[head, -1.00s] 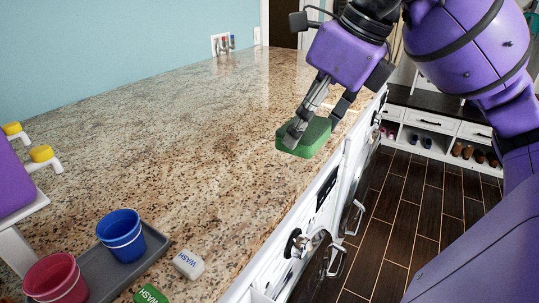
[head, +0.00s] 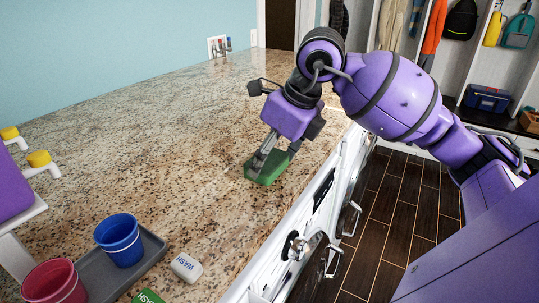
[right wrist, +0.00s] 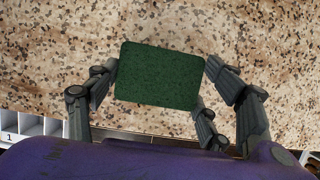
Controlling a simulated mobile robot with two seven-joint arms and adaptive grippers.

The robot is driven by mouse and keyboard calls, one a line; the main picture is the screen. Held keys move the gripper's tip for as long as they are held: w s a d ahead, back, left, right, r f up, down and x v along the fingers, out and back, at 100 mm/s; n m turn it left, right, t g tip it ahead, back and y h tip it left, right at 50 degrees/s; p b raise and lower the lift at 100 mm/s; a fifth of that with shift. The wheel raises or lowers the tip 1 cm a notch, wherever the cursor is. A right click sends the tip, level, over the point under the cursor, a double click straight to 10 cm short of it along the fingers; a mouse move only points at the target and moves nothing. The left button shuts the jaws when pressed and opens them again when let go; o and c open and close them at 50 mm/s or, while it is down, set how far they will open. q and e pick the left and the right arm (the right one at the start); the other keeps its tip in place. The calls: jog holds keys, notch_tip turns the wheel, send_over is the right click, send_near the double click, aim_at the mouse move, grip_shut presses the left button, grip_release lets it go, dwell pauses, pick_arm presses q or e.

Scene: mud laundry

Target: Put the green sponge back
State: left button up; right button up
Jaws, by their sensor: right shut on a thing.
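The green sponge (head: 268,170) is a green block near the counter's front edge in the head view. It also shows as a dark green rectangle in the right wrist view (right wrist: 160,76). My right gripper (head: 274,160) is shut on the sponge, with fingers on both of its sides. The sponge is at or just above the granite counter; I cannot tell whether it touches. My left gripper is not in view.
Washing machines (head: 318,250) stand below the front edge. The counter's middle is clear.

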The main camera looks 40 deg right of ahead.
jog(key=o, duration=0.7)
jog(key=shift+f, duration=0.1)
jog(key=o, duration=0.4)
jog(key=shift+r, duration=0.45)
jog(key=v, duration=1.1)
jog(key=shift+s+r, duration=0.2)
jog(key=shift+s, duration=0.05)
